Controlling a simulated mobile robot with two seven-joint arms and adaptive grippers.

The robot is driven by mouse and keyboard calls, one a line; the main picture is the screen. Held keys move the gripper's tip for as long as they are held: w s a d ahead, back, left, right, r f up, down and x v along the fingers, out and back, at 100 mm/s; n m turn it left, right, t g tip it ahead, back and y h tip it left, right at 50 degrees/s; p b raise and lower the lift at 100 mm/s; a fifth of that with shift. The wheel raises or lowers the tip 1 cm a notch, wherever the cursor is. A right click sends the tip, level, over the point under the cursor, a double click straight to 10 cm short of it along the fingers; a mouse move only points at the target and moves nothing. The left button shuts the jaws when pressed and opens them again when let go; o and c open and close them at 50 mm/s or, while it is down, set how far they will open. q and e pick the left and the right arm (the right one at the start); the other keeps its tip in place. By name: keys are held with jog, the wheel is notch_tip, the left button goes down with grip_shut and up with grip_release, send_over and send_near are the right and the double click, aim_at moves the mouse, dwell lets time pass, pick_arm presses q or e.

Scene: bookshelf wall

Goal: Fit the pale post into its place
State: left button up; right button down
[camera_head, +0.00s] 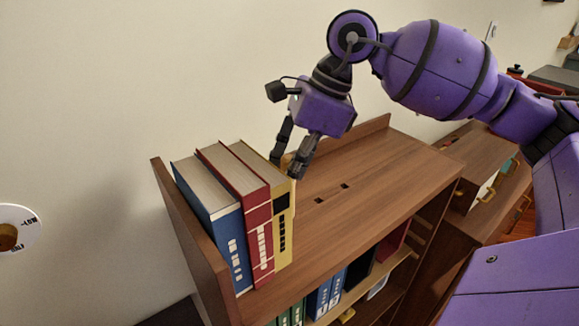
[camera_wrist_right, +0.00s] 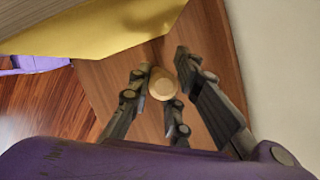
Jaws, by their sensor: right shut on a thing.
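The pale post (camera_wrist_right: 161,84) shows end-on as a round tan end between my right gripper's fingers (camera_wrist_right: 160,100) in the right wrist view. My right gripper (camera_head: 290,160) is shut on it, close beside the yellow book on the shelf top. In the head view the post (camera_head: 286,161) is mostly hidden by the fingers. I cannot tell whether its lower end touches the wood. Two small dark square holes (camera_head: 319,200) (camera_head: 344,186) are in the wooden shelf top (camera_head: 385,180), to the right of the gripper. My left gripper is not in view.
A blue book (camera_head: 228,248), a red book (camera_head: 258,232) and a yellow book (camera_head: 284,229) stand upright at the left end, against the side panel (camera_head: 188,238). The shelf top right of the holes is clear. A low back rail (camera_head: 372,130) runs along the wall.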

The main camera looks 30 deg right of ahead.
jog(key=shift+f, duration=0.2)
jog(key=c, duration=1.5)
grip_release()
jog(key=shift+c, duration=0.2)
jog(key=v, duration=1.2)
